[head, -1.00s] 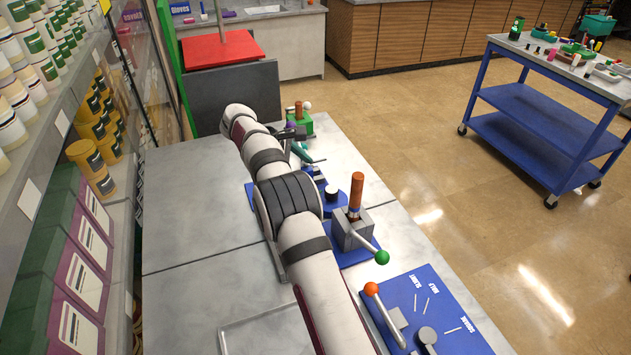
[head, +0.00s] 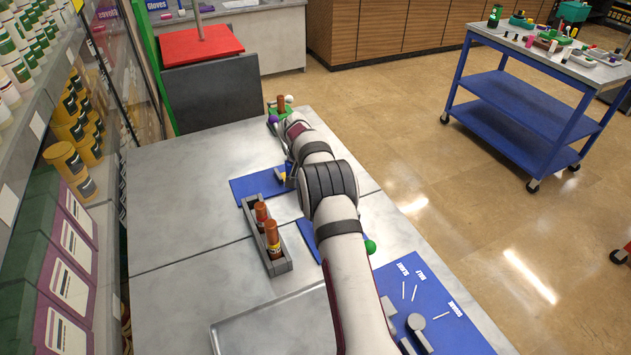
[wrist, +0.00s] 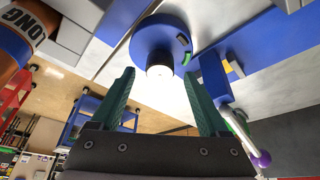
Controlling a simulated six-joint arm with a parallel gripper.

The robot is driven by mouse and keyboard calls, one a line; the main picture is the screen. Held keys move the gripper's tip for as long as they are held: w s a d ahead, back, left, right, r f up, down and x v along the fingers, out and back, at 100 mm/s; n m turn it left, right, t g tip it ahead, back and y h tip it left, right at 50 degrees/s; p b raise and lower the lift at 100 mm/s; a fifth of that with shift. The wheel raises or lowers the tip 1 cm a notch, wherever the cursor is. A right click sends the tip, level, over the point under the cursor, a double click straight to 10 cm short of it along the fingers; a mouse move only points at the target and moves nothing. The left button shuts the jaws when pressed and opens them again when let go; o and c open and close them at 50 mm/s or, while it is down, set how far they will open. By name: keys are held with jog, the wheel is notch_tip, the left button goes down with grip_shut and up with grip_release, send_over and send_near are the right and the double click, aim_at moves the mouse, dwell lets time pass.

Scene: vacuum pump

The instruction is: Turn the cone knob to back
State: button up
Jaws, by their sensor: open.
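In the wrist view, a round blue disc with a pale, brightly lit stub knob (wrist: 160,68) stands in front of my gripper; I take it to be the cone knob, though its cone shape is not clear. A green mark and a dark slot show on the disc's right side. My gripper (wrist: 168,68) is open, with one teal finger on each side of the knob in the picture. Contact with the knob cannot be made out. In the head view my arm hides the knob and the gripper's fingers; a blue plate (head: 260,184) shows beside the arm.
Two orange bottles (head: 272,240) stand in a grey holder left of my arm; an orange "LONG" item (wrist: 16,38) is close by at the wrist view's left. A purple-ball lever (wrist: 258,157) lies right of my fingers. The left of the table (head: 180,225) is clear.

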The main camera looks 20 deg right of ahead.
jog(key=shift+x, duration=1.3)
jog(key=shift+c, duration=0.2)
